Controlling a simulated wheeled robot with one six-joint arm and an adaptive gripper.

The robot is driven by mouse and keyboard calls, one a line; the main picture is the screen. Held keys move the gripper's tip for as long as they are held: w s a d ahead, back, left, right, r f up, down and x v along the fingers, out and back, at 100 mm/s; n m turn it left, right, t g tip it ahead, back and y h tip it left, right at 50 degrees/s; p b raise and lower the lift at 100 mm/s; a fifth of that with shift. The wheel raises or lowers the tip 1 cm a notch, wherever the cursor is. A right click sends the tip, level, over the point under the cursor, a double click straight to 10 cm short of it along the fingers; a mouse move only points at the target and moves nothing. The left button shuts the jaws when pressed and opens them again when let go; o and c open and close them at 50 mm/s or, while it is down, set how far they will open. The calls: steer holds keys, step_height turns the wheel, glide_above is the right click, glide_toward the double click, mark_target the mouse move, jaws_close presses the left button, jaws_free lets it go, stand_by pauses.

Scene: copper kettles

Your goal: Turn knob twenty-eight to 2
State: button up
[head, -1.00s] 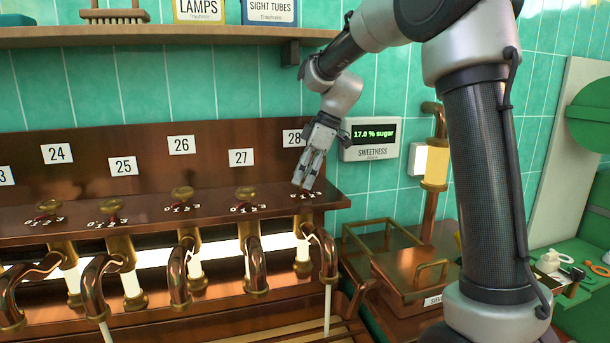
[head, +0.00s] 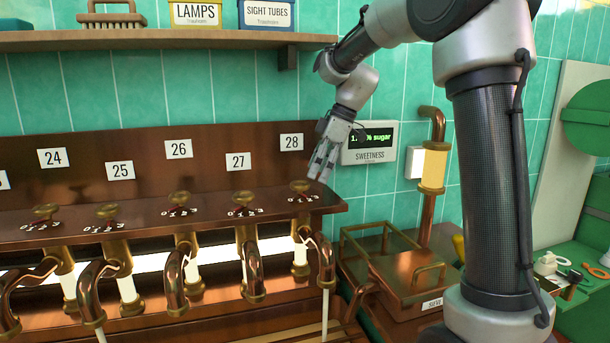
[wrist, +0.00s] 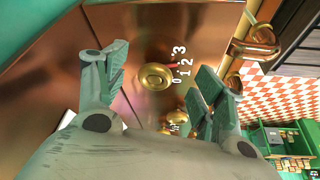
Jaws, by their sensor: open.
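Knob 28 (head: 300,187) is a small brass knob on the copper ledge, under the white label 28 (head: 291,141). My gripper (head: 320,170) is open and empty, just to the right of the knob and apart from it in the head view. In the wrist view a brass knob (wrist: 155,77), which looks like the same one, lies between and beyond my spread fingers. Its red pointer points at about the 2 on the scale of 0 to 3. A thin pale stream (head: 325,318) runs from the tap below knob 28.
Knob 27 (head: 244,199) and several more stand in a row to the left, with curved copper taps below. The sweetness display (head: 369,143) is on the tiled wall at the right, partly covered by my gripper. A shelf (head: 170,40) runs above.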

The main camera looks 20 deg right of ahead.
steer(key=s+d, duration=0.3)
steer(key=d, duration=0.5)
steer(key=shift+d, duration=0.15)
steer(key=shift+w, duration=0.1)
